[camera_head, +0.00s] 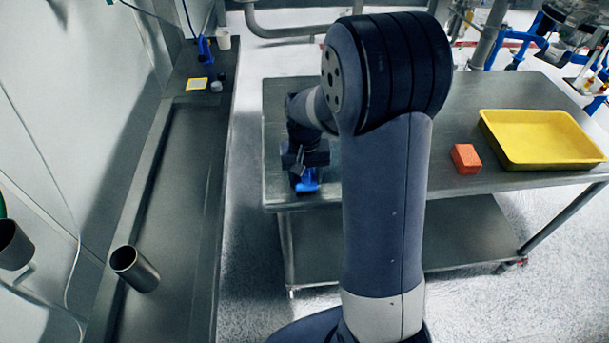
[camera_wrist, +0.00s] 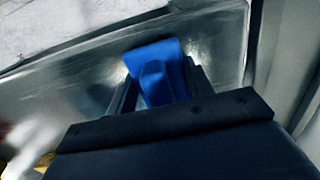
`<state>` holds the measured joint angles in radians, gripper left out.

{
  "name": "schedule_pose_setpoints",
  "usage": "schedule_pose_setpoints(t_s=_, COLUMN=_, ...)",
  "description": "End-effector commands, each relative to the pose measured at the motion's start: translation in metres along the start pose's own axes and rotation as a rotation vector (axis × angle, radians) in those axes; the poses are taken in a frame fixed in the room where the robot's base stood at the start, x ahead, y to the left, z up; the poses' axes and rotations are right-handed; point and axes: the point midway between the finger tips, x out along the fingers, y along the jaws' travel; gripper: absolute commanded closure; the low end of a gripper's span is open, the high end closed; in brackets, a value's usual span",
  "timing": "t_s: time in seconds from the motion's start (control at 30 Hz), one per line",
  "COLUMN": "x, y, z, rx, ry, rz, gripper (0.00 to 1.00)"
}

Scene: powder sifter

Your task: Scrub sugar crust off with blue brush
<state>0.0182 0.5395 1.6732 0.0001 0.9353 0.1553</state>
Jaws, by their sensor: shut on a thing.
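My gripper (camera_head: 304,172) is at the left end of the steel table (camera_head: 520,88), near its front edge. It is shut on the blue brush (camera_head: 308,186), which points down at the table top. In the wrist view the blue brush (camera_wrist: 155,70) sits between my two fingers, over the steel surface near an edge. Whether its bristles touch the steel cannot be told. Pale smears (camera_wrist: 95,88) show on the steel there; I cannot tell whether they are sugar crust or glare. My arm hides the middle of the table.
An orange block (camera_head: 466,158) and a yellow tray (camera_head: 494,145) are on the table's right side. A long steel trough (camera_head: 180,200) runs along the left wall, with a metal cylinder (camera_head: 134,268) near its front. A yellow-edged card (camera_head: 196,84) and a white cup (camera_head: 223,38) stand farther back.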

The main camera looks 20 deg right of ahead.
Motion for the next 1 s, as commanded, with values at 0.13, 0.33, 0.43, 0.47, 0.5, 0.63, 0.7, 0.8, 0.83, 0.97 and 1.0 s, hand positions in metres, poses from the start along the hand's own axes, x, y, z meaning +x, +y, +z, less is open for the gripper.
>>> schedule_pose_setpoints(t_s=0.13, x=-0.025, y=0.001, z=-0.001, rx=0.0, ry=0.006, rz=-0.001, gripper=0.72)
schedule_pose_setpoints(t_s=0.33, x=-0.044, y=0.001, z=-0.001, rx=-0.001, ry=0.007, rz=-0.001, gripper=0.72)
schedule_pose_setpoints(t_s=0.43, x=-0.052, y=0.002, z=0.0, rx=-0.001, ry=0.007, rz=-0.001, gripper=0.72)
schedule_pose_setpoints(t_s=0.47, x=-0.055, y=0.002, z=0.0, rx=-0.001, ry=0.007, rz=-0.001, gripper=0.72)
schedule_pose_setpoints(t_s=0.5, x=-0.059, y=0.002, z=0.0, rx=-0.001, ry=0.007, rz=-0.001, gripper=0.72)
schedule_pose_setpoints(t_s=0.63, x=-0.069, y=0.002, z=0.001, rx=-0.001, ry=0.006, rz=-0.001, gripper=0.72)
schedule_pose_setpoints(t_s=0.7, x=-0.072, y=0.002, z=0.001, rx=-0.001, ry=0.006, rz=-0.001, gripper=0.72)
schedule_pose_setpoints(t_s=0.8, x=-0.073, y=0.002, z=0.001, rx=-0.001, ry=0.006, rz=-0.001, gripper=0.72)
schedule_pose_setpoints(t_s=0.83, x=-0.073, y=0.002, z=0.001, rx=-0.001, ry=0.006, rz=-0.001, gripper=0.72)
schedule_pose_setpoints(t_s=0.97, x=-0.072, y=0.002, z=0.001, rx=-0.001, ry=0.006, rz=-0.001, gripper=0.72)
schedule_pose_setpoints(t_s=1.0, x=-0.072, y=0.002, z=0.001, rx=-0.001, ry=0.006, rz=-0.001, gripper=0.72)
